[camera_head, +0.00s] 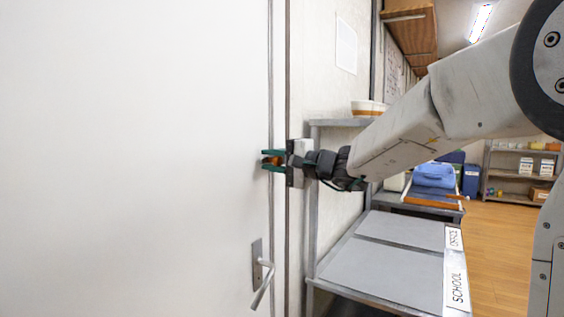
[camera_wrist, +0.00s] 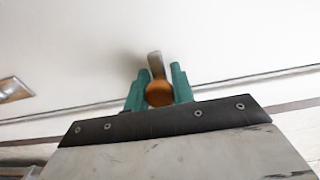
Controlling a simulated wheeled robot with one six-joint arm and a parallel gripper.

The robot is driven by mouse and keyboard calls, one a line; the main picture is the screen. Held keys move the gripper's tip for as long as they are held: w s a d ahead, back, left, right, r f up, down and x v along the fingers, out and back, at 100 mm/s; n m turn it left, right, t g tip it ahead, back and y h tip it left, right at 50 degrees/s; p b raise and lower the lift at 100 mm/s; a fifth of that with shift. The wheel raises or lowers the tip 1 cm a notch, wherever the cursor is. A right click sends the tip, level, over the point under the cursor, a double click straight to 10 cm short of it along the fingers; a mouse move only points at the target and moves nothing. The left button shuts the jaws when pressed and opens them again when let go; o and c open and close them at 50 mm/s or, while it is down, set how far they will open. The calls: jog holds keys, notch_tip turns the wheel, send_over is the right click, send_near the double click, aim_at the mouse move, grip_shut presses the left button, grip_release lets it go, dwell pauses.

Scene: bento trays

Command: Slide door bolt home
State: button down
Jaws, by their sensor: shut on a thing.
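The white door (camera_head: 140,150) fills the left of the head view and appears closed against its frame. My gripper (camera_head: 268,160) is at the door's right edge, above the lever handle. Its green fingers are shut on the orange-brown knob of the door bolt (camera_head: 271,160). In the wrist view the round bolt knob (camera_wrist: 159,94) sits between the two green fingertips of my gripper (camera_wrist: 158,90), with a metal bar (camera_wrist: 155,65) reaching beyond it over the door. The rest of the bolt is hidden by the fingers, and I cannot tell how far it reaches across the gap.
A lever handle (camera_head: 262,275) sits lower on the door; its plate seems to show in the wrist view (camera_wrist: 13,90). Right of the door frame stands a grey shelf unit (camera_head: 385,270) with OFFICE and SCHOOL labels and a bowl (camera_head: 368,108) on top. Open wooden floor lies at the far right.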

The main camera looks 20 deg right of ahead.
aim_at(280, 161)
jog(key=c, duration=1.2)
grip_release()
jog(key=shift+s, duration=0.1)
jog(key=v, duration=0.7)
jog(key=shift+s+d, duration=0.2)
jog(key=shift+s, duration=0.05)
